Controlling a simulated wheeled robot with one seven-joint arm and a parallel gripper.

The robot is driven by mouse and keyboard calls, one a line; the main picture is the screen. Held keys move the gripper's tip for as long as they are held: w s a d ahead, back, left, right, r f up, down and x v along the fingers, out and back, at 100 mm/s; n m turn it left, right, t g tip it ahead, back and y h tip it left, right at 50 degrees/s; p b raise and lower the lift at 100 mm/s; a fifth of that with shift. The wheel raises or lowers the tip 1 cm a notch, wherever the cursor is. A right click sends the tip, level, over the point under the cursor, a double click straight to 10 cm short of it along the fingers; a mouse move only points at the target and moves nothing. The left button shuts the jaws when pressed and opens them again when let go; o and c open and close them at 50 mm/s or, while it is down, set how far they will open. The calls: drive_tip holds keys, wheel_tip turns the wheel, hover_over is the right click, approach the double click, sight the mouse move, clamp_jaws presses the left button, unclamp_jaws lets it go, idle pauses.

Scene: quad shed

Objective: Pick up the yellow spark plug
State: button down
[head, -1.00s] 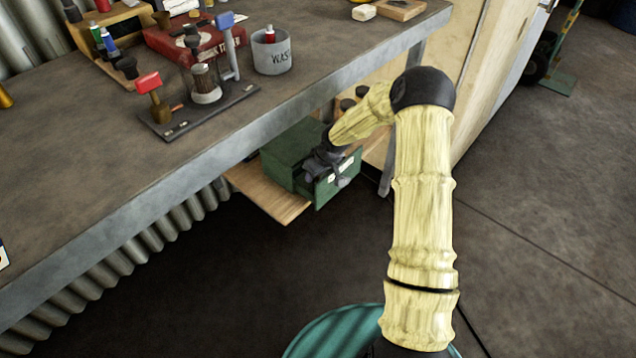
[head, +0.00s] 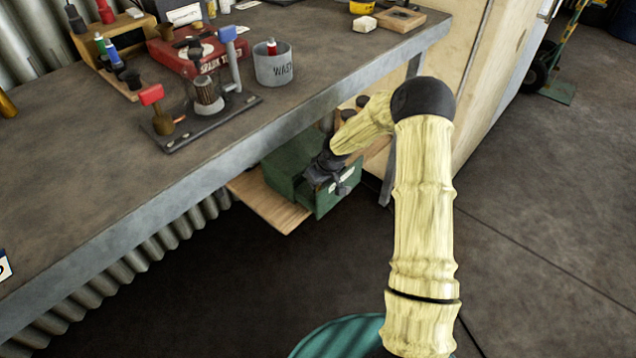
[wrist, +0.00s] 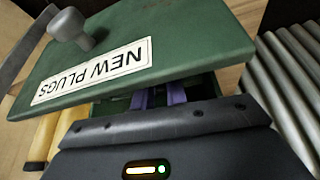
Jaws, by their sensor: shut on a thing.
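The yellow spark plug is not visible in either view. A green drawer box (head: 290,163) sits under the bench, and its front (head: 338,198) is pulled out. In the wrist view the drawer front (wrist: 165,62) bears the label "NEW PLUGS" and a grey knob (wrist: 72,28). My gripper (head: 335,178) is at the open drawer, just behind its front. In the wrist view purple parts at my gripper (wrist: 160,97) show in the gap behind the front. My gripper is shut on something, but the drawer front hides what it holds.
The box stands on a wooden shelf board (head: 268,203) beneath the bench edge (head: 200,170). A bench leg (head: 388,185) is close to its right. Above, the bench holds a grey "WASTE" tin (head: 273,66), a red box (head: 180,55) and a stand (head: 205,120) with tools.

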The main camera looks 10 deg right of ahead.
drive_tip(key=shift+r+p, duration=1.45)
drive_tip(key=shift+r, duration=0.15)
drive_tip(key=s+a+b, duration=0.9)
drive_tip(key=s+a, duration=0.1)
drive_tip(key=a, duration=0.4)
drive_tip(key=shift+s+a, duration=0.3)
drive_tip(key=shift+r+p, duration=0.35)
drive_tip(key=shift+r, duration=0.15)
